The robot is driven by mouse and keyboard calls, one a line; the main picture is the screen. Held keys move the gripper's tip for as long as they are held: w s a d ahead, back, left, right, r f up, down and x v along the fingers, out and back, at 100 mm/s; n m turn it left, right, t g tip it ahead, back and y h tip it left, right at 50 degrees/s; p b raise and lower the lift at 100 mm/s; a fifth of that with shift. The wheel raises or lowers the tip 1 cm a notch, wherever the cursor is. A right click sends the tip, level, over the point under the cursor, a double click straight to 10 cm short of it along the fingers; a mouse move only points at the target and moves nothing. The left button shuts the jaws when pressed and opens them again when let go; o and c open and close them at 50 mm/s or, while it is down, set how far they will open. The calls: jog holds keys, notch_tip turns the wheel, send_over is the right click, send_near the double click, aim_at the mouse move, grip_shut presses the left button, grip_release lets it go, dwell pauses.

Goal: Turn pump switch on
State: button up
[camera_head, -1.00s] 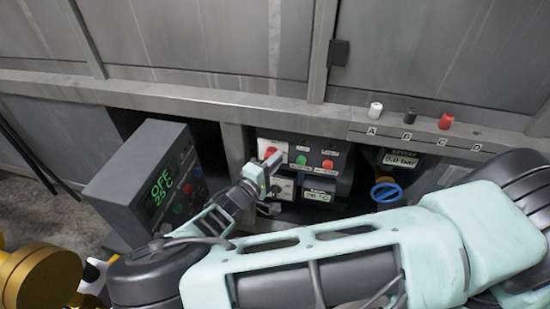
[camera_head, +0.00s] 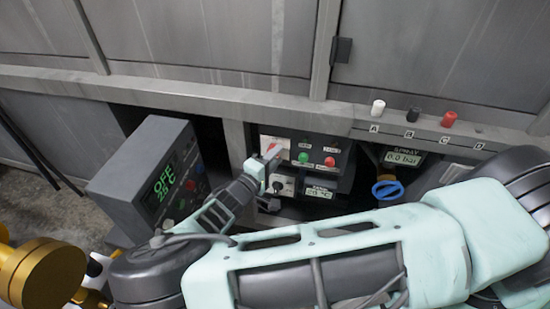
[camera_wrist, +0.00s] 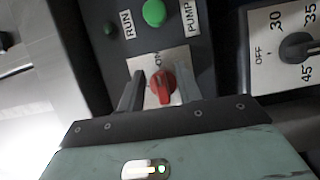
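The pump switch is a red rotary knob (camera_wrist: 162,86) on a white plate below the green PUMP button (camera_wrist: 154,13). An ON label (camera_wrist: 159,57) shows above the knob. In the head view the red knob (camera_head: 272,150) is on the upper left of the small control panel. My gripper (camera_wrist: 160,90) is open, with one finger on either side of the knob and visible gaps between. In the head view my gripper (camera_head: 268,182) is in front of the panel's left part; its fingertips are partly hard to make out.
A dial with OFF, 30 and 35 marks (camera_wrist: 298,47) is right of the switch. A box with an OFF 25°C display (camera_head: 148,190) stands left. A spray display reading 0.0 bar (camera_head: 403,158) and a blue valve handle (camera_head: 387,190) are right. A metal ledge (camera_head: 200,100) runs above.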

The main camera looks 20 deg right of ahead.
jog(key=v, duration=1.7)
jog(key=shift+a, duration=0.25)
